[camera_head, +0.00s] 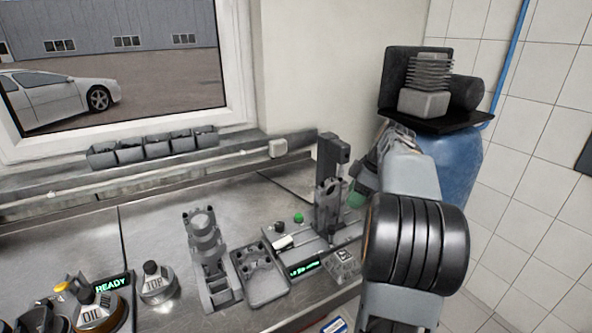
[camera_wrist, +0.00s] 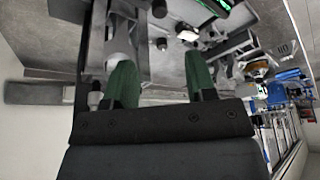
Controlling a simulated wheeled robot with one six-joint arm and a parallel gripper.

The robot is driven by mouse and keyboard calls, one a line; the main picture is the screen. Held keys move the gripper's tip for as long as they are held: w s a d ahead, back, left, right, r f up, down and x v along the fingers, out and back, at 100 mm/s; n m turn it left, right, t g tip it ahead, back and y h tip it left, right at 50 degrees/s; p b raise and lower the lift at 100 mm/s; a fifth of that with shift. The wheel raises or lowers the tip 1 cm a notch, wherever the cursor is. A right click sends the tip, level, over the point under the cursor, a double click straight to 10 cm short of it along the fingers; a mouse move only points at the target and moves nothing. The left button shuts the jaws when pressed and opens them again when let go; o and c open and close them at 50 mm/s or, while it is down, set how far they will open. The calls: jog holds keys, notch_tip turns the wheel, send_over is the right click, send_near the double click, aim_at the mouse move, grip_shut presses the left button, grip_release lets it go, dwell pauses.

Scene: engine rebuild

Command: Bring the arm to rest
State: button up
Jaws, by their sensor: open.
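My arm (camera_head: 412,240) reaches up from the lower right in the head view, in front of the bench's right end. My gripper (camera_wrist: 162,76) shows in the wrist view with its two green fingers apart and nothing between them. In the head view my gripper is mostly hidden behind my arm; a bit of green shows right of the upright press-like stand (camera_head: 328,190). I cannot tell whether the gripper touches the stand.
The metal bench (camera_head: 150,215) holds a grey fixture (camera_head: 207,255), a shallow tray (camera_head: 262,272), a "TOP" knob (camera_head: 157,282) and an "OIL" device (camera_head: 97,308). A blue barrel (camera_head: 452,165) with a finned cylinder (camera_head: 428,85) on top stands close behind my arm. Bins (camera_head: 152,148) line the sill.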

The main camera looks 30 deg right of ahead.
jog(key=s+a+f+m+g+h, duration=0.15)
jog(key=s+a+f+m, duration=0.25)
jog(key=a+f+m, duration=0.5)
jog(key=s+a+t+h, duration=0.1)
jog(key=s+a, duration=0.3)
jog(key=a, duration=0.4)
jog(key=s+a+t, duration=0.1)
jog(key=s+a, duration=0.2)
jog(key=a, duration=0.6)
jog(key=shift+s+a+f+h, duration=0.2)
jog(key=shift+s+f+h, duration=0.1)
jog(key=shift+s+h, duration=0.1)
